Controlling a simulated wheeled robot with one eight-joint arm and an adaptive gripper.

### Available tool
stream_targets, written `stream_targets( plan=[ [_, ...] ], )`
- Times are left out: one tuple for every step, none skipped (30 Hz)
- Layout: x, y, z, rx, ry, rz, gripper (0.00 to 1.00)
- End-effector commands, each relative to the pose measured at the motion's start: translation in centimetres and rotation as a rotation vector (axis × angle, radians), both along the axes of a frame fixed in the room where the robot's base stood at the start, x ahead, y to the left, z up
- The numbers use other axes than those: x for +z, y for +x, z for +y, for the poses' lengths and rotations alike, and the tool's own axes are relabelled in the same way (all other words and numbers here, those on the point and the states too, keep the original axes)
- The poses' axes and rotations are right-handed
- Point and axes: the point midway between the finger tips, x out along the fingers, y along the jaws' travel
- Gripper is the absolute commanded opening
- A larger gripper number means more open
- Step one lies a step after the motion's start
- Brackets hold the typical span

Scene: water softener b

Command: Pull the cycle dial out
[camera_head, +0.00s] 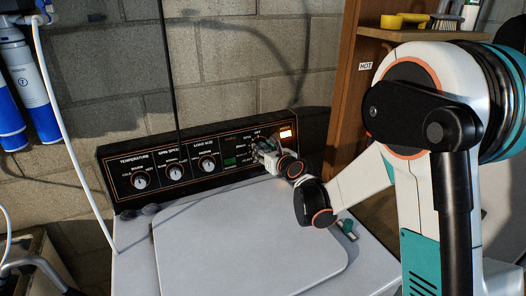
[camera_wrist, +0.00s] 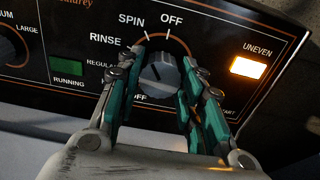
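The cycle dial (camera_wrist: 158,76) is a grey round knob with a dark pointer line, set inside an orange ring on the black control panel. In the wrist view it sits between the teal pads of my gripper (camera_wrist: 162,62). The dial's lower edge is partly hidden by the fingers. In the head view my gripper (camera_head: 267,155) reaches the right part of the panel (camera_head: 222,185), and it hides the dial there.
A lit UNEVEN lamp (camera_wrist: 248,68) is to the right of the dial, and a green RUNNING lamp (camera_wrist: 65,68) is to the left. Several other knobs, such as the load size knob (camera_head: 207,164), sit farther left. The white machine top (camera_head: 240,240) is below. A wooden shelf (camera_head: 345,95) stands at right.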

Motion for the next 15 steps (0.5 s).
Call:
stream_targets(
  plan=[
    [0.0, -0.01, 0.0, 0.0, 0.0, 0.0, 0.14],
    [-0.01, -0.01, 0.0, 0.0, 0.0, 0.0, 0.11],
    [-0.01, -0.01, 0.0, 0.0, 0.0, 0.0, 0.11],
    [-0.01, -0.01, 0.0, 0.0, 0.0, 0.0, 0.1],
    [-0.01, -0.01, 0.0, 0.0, 0.0, 0.0, 0.1],
    [-0.01, -0.01, 0.0, 0.0, 0.0, 0.0, 0.1],
    [-0.01, -0.02, -0.01, 0.0, 0.0, 0.0, 0.1],
    [0.0, -0.04, -0.02, 0.0, 0.0, 0.0, 0.1],
    [-0.01, -0.06, -0.02, 0.0, 0.0, 0.0, 0.1],
    [0.0, -0.09, -0.04, 0.0, 0.0, 0.0, 0.1],
    [0.01, -0.12, -0.05, 0.0, 0.0, 0.0, 0.1],
    [0.01, -0.18, -0.07, 0.0, 0.0, 0.0, 0.1],
    [0.02, -0.22, -0.09, 0.0, 0.0, 0.0, 0.1],
    [0.04, -0.28, -0.12, 0.0, 0.0, 0.001, 0.1],
    [0.04, -0.34, -0.15, 0.0, 0.0, 0.001, 0.1]
  ],
)
